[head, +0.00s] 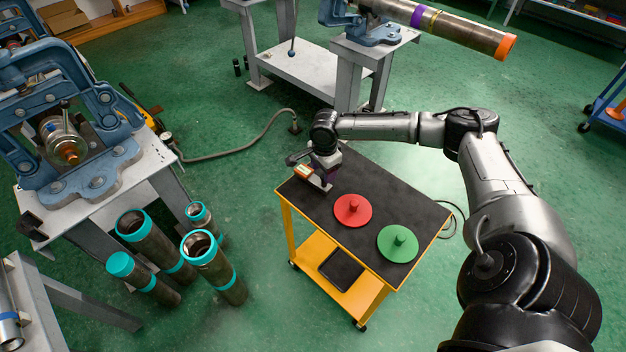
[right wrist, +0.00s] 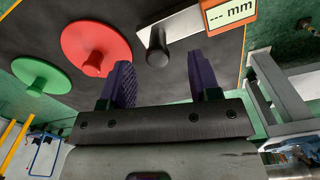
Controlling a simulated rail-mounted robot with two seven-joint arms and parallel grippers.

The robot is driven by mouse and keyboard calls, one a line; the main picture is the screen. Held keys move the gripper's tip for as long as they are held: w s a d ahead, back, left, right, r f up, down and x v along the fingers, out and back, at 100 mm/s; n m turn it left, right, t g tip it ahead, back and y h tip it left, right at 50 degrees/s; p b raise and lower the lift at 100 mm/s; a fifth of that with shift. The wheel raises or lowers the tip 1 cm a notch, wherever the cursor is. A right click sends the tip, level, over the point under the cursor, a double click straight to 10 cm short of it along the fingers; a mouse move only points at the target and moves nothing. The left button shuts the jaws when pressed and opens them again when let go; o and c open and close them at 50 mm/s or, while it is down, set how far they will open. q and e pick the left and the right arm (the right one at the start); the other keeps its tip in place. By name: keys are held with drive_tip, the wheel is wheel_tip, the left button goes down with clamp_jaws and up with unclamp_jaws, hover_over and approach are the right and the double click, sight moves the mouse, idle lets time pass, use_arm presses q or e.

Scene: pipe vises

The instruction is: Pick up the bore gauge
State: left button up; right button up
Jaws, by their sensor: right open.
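The bore gauge (head: 303,171) lies at the far left corner of the black cart top. In the right wrist view it shows as a grey metal bar with a short round stem (right wrist: 157,50) and an orange-framed display (right wrist: 229,25) reading "--- mm". My right gripper (head: 327,177) is over that corner, close beside the gauge. Its purple fingers (right wrist: 162,72) are open, apart and empty, with the stem in line with the gap between them. I cannot tell the exact distance to the stem. My left gripper is not in view.
A red disc (head: 353,210) and a green disc (head: 398,242), each with a knob, sit on the yellow cart's black top (head: 376,188). Several teal-ended pipes (head: 215,266) stand on the floor at left. A blue vise (head: 70,130) stands on a bench beyond them.

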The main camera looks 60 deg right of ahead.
sight(313, 177)
wheel_tip(313, 177, down, 4)
drive_tip(key=shift+s+a+f+b, duration=0.1)
drive_tip(key=shift+s+b, duration=0.05)
drive_tip(key=shift+b, duration=0.65)
drive_tip(key=shift+c, duration=0.5)
clamp_jaws()
